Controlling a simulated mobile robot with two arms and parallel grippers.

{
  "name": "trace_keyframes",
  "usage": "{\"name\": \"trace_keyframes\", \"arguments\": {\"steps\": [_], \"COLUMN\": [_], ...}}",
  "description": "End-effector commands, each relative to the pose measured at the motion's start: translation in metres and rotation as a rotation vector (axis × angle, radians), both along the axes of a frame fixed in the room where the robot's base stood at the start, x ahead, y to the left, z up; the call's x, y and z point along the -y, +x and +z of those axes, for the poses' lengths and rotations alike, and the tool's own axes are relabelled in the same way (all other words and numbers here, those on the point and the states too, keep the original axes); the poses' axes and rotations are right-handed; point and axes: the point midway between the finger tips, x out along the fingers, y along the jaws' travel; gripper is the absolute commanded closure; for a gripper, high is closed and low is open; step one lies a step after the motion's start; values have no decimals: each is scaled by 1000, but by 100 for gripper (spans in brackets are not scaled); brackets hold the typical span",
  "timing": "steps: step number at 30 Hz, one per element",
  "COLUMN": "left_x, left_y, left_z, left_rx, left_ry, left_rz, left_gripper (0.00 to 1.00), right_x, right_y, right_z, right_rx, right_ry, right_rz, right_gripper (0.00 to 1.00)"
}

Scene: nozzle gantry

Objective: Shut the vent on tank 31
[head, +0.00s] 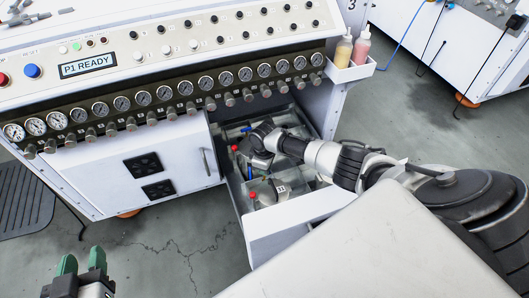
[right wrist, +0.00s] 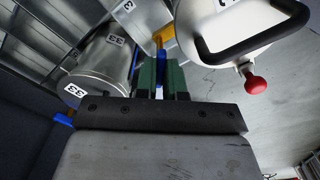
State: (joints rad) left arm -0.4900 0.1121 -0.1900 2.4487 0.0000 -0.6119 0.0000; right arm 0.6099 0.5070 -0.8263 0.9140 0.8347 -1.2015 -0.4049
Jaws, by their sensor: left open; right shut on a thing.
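Metal tanks sit in the open drawer (head: 285,222) of the white cabinet. A front tank (head: 268,190) has a number label too small to read surely. In the right wrist view a silver tank (right wrist: 98,68) at left is labelled 33. A tank (right wrist: 225,30) at upper right has a black handle and a red knob (right wrist: 257,84); its label is cut off. I cannot make out a label 31. My right gripper (right wrist: 165,75) is shut on a blue lever (right wrist: 159,62) beside a yellow fitting (right wrist: 163,37). My left gripper (head: 82,264) is open and empty, low at left.
The cabinet's panel carries buttons and a display (head: 87,66) reading P1 READY, above a row of gauges and knobs. A side holder (head: 350,70) carries two bottles. A dark floor mat (head: 25,205) lies at left. The floor (head: 180,245) before the cabinet is clear.

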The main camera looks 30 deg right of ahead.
Motion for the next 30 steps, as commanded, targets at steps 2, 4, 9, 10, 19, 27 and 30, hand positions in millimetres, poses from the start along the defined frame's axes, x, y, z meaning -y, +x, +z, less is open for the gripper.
{"name": "trace_keyframes", "arguments": {"steps": [2, 4, 9, 10, 19, 27, 30], "left_x": [-1, -1, -2, -2, -2, -2, -2], "left_y": [-1, -2, -3, -3, -3, -3, -3], "left_z": [-2, -4, -7, -7, -7, -6, -6], "left_rx": [-21, -35, -57, -58, -58, -51, -48], "left_ry": [5, 8, 14, 14, 14, 12, 12], "left_rz": [1, 2, 3, 4, 4, 4, 4], "left_gripper": [57, 57, 57, 57, 57, 57, 57], "right_x": [0, 0, -1, -1, -1, -1, -1], "right_y": [0, 0, 1, 1, 1, 1, 1], "right_z": [1, 1, 0, 0, 0, 0, 0], "right_rx": [0, 1, 2, 2, 2, 4, 4], "right_ry": [1, 1, 2, 2, 2, 2, 2], "right_rz": [70, 138, 298, 324, 554, 674, 697], "right_gripper": [100, 100, 100, 100, 100, 100, 100]}}
